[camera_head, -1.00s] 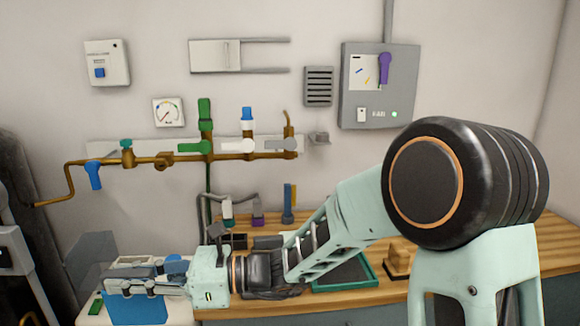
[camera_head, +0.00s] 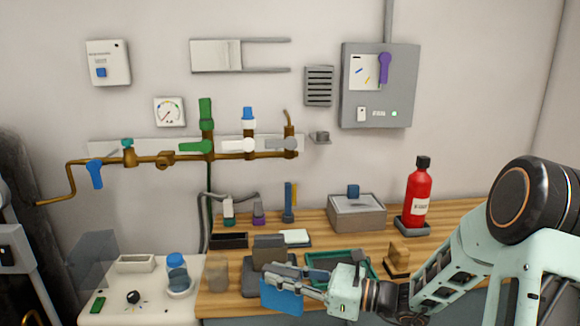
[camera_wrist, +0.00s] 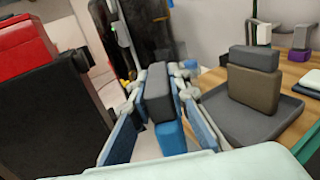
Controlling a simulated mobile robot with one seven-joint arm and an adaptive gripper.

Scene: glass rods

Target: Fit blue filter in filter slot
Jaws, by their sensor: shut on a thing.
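The blue filter (camera_head: 283,299) hangs below my gripper (camera_head: 285,273) in the head view, near the bench's front edge. In the wrist view, my gripper (camera_wrist: 160,100) is shut on its dark grey top, with its blue body (camera_wrist: 171,139) showing below. A brown block with a grey top (camera_head: 268,248) stands upright in a dark grey tray (camera_head: 252,283), just behind my gripper. In the wrist view that block (camera_wrist: 254,87) and tray (camera_wrist: 240,122) are to the right of the held filter, apart from it. I cannot tell which fixture is the filter slot.
A green-rimmed tray (camera_head: 312,257), a wooden block piece (camera_head: 399,256) and a red bottle (camera_head: 419,195) stand to the right. A white cabinet with a blue-capped jar (camera_head: 177,272) is at left. A large red-topped black object (camera_wrist: 50,95) is close on the left in the wrist view.

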